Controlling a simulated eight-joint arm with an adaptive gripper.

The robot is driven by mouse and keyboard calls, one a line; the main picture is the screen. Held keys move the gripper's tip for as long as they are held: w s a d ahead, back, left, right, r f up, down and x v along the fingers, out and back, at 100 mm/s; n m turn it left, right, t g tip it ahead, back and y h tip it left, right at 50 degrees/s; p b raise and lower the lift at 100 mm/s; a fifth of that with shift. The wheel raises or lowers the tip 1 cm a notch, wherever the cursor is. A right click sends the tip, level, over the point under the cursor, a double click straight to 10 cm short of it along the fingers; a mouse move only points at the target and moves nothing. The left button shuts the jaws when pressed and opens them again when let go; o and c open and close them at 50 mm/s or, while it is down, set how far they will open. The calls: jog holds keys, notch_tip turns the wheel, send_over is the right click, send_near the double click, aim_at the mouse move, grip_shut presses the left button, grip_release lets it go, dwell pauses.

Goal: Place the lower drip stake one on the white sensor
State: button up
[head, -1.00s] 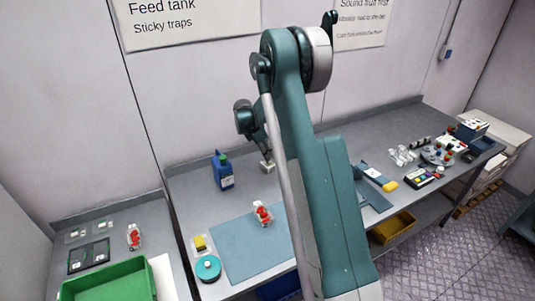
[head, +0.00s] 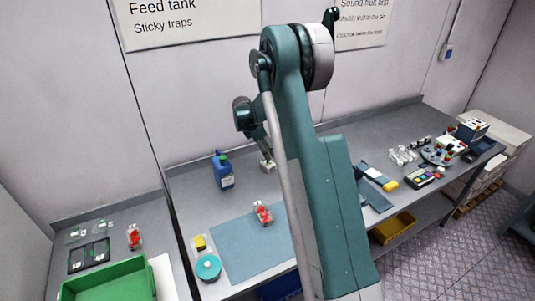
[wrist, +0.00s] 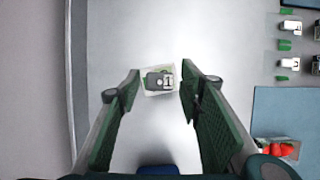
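My gripper (wrist: 160,72) is open in the wrist view, its green-padded fingers on either side of a small white block (wrist: 149,91), which looks like the white sensor. A dark grey piece with a white tag marked 1 (wrist: 168,82) lies on the block and looks like a drip stake. I cannot tell whether a finger touches it. More white-tagged pieces with green parts show at the right edge, an upper one (wrist: 290,27) and a lower one (wrist: 290,62). In the head view, a small white thing (head: 267,166) shows below my wrist; my fingers are not clear there.
A blue bottle (head: 223,171) stands left of my wrist. A strawberry punnet (head: 262,214) sits on the blue mat (head: 240,255). A yellow block (head: 200,243) and teal disc (head: 208,268) are at the front left.

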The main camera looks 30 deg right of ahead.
jog(key=v, duration=1)
jog(key=shift+a+r, duration=0.2)
jog(key=shift+r, duration=0.05)
jog(key=shift+r, duration=0.1)
jog(key=s+a+r+m+t+y, duration=0.15)
jog(key=s+a+r+m, duration=0.35)
jog(key=s+r, duration=0.55)
jog(key=s+a+r+m+t+y, duration=0.1)
jog(key=s+a+r+m+t, duration=0.15)
jog(key=s+a+r, duration=0.8)
jog(key=s+a+f+m+t, duration=0.1)
jog(key=s+a+f+m, duration=0.1)
jog(key=s, duration=0.8)
jog(key=s+a+f+m+t+y, duration=0.1)
jog(key=s+a+f+m, duration=0.1)
jog(key=s+m, duration=0.3)
jog(key=s+a+f+m+t+y, duration=0.1)
jog(key=s+a+f+m, duration=0.1)
jog(key=s, duration=1.2)
jog(key=shift+s+a+m, duration=0.35)
jog(key=shift+a+m, duration=0.05)
jog(key=shift+m, duration=0.35)
